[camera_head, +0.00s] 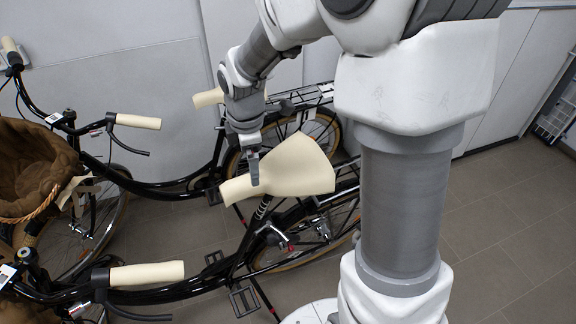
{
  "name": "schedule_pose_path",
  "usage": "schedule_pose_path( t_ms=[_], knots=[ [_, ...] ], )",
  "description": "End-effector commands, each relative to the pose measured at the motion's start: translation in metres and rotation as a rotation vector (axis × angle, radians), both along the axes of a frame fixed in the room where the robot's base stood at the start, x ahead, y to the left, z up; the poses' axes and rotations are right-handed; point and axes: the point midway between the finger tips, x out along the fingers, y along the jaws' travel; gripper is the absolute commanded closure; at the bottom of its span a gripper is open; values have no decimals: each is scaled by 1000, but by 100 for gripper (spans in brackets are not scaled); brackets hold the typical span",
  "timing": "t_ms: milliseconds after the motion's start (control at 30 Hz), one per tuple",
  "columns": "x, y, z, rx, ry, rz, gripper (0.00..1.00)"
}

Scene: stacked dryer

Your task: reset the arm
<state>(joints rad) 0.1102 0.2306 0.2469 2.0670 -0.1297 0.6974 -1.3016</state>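My arm reaches in from the top right and bends down at the upper middle of the head view. My gripper (253,170) points downward at its end, in front of the cream saddle (303,168) of the nearer black bicycle. A finger overlaps the narrow part of the saddle in the picture. I cannot tell whether it touches the saddle. The finger gap is too small and too edge-on to show whether the gripper is open or shut. Nothing clearly hangs from it.
Two black bicycles stand side by side, with cream grips (147,273) and (138,121) and a brown basket (35,170) at left. The farther bicycle's cream saddle (207,98) is partly hidden by my arm. Pale wall panels (120,90) stand behind. Tiled floor (510,230) at right is clear.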

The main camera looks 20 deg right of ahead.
Motion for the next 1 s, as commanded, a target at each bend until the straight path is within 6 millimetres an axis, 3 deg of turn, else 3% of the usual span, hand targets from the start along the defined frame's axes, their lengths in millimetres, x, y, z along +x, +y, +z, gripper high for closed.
schedule_pose_path(
  t_ms=[33,200,667,1000],
  knots=[
    [-1,0,14,0,-5,-1,0],
    [-5,0,41,0,-4,-2,0],
    [-15,-2,64,3,-15,-53,0],
    [-75,-21,115,78,-135,-525,0]
  ],
)
